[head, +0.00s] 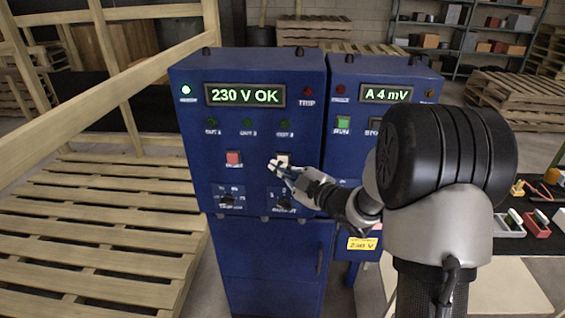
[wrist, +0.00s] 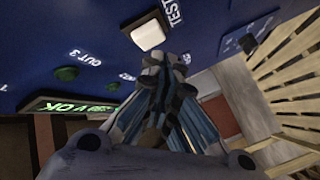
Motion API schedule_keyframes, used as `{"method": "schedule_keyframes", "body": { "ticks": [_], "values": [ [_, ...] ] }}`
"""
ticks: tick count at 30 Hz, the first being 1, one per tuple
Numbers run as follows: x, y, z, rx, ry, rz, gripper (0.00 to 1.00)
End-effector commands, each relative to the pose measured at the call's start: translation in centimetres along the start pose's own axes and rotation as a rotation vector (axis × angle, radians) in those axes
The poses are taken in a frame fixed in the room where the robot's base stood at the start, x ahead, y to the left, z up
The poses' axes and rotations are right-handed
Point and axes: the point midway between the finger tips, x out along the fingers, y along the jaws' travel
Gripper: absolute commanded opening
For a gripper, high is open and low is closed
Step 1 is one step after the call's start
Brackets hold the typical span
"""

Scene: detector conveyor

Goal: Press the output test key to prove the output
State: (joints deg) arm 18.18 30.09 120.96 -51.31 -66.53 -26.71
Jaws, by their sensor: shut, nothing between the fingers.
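The output test key is a pale square key (head: 283,158) on the left blue cabinet, below the dark green OUT 3 lamp (head: 284,124). In the wrist view the white key (wrist: 149,35) shows beside the word TEST. My gripper (head: 275,168) is shut and empty, with its fingertips just at the key's lower left in the head view, partly covering its edge. In the wrist view my fingertips (wrist: 165,62) are right beside the key; I cannot tell whether they touch. The cabinet display (head: 245,95) reads 230 V OK.
A red key (head: 233,158) sits left of the pale key, with rotary knobs (head: 227,200) below. A second blue cabinet with a display (head: 386,94) reading A 4 mV stands at right, partly behind my arm. Wooden pallets (head: 100,225) fill the left.

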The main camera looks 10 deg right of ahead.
Motion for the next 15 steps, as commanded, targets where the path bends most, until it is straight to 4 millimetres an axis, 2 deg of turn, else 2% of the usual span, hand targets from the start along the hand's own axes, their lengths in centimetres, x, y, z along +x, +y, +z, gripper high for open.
{"method": "schedule_keyframes", "body": {
  "ticks": [15],
  "values": [
    [0.61, 0.41, 0.45, 0.000, 0.000, -0.001, 0.00]
  ]
}}
